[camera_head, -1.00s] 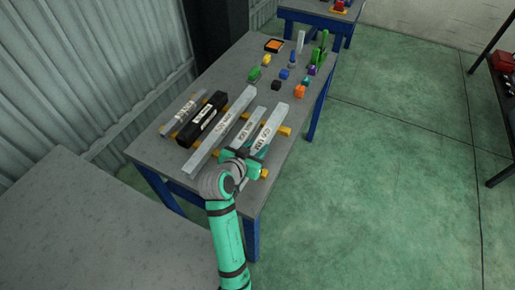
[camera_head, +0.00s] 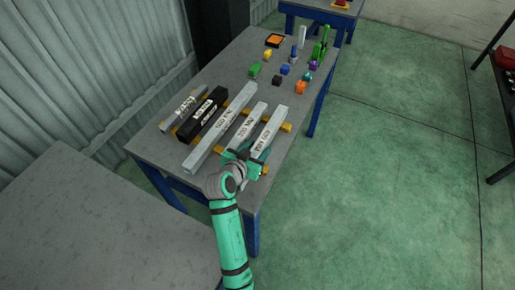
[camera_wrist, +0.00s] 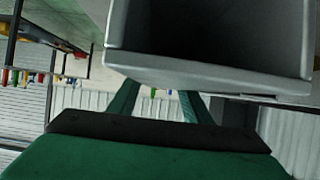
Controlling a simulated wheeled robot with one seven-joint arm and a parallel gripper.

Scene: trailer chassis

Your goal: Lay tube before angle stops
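Silver square tubes lie side by side on the table: a long one (camera_head: 222,125), a middle one (camera_head: 243,134) and a right one (camera_head: 269,131). My gripper (camera_head: 246,156) is at the near end of the right tube, its green fingers partly hidden by that tube and my wrist. In the wrist view an open hollow tube end (camera_wrist: 205,75) fills the upper right, close to the camera. The green fingers (camera_wrist: 158,103) show apart there, with nothing visible between them; their tips are hidden behind the tube end. I cannot make out the angle stops for certain.
A black tube (camera_head: 203,113) and a thin grey tube (camera_head: 184,106) lie to the left. Yellow supports (camera_head: 286,127) show under the tubes. Several coloured blocks, an orange tray (camera_head: 274,40) and a green tool (camera_head: 320,45) stand at the table's far end.

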